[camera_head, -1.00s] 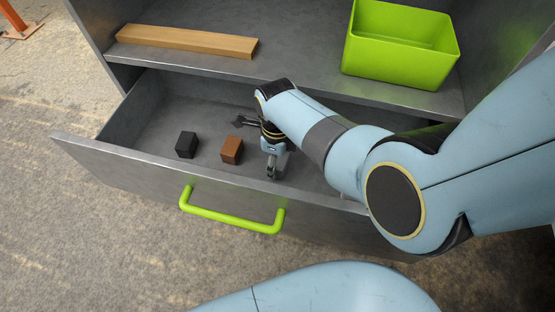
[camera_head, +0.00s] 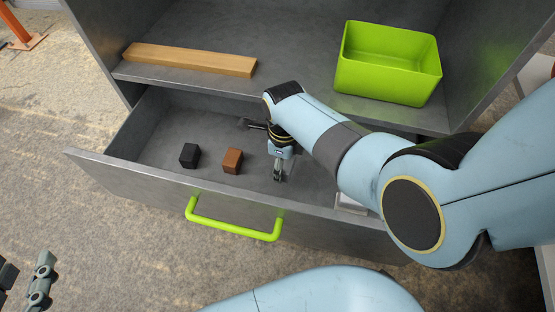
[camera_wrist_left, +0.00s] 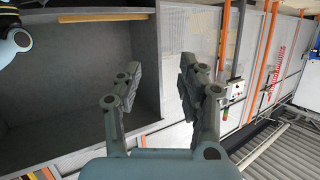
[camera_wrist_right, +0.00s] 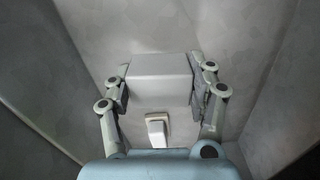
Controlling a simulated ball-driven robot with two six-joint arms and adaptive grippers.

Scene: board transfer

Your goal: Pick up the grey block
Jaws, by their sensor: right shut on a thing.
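The grey block (camera_wrist_right: 160,80) shows pale in the right wrist view, between the two fingers. My right gripper (camera_wrist_right: 162,88) is shut on it, one finger against each side. In the head view my right gripper (camera_head: 280,172) points down inside the open drawer (camera_head: 140,174), right of the brown block (camera_head: 232,161); the grey block cannot be made out there. My left gripper (camera_wrist_left: 158,82) is open and empty in the left wrist view. Part of it (camera_head: 30,285) shows at the head view's lower left corner, outside the drawer.
A black block (camera_head: 190,155) lies left of the brown one. On the shelf above are a wooden board (camera_head: 190,60) and a green bin (camera_head: 388,80). The drawer has a green handle (camera_head: 232,228). A small white thing (camera_wrist_right: 157,131) on a tan base shows in the right wrist view.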

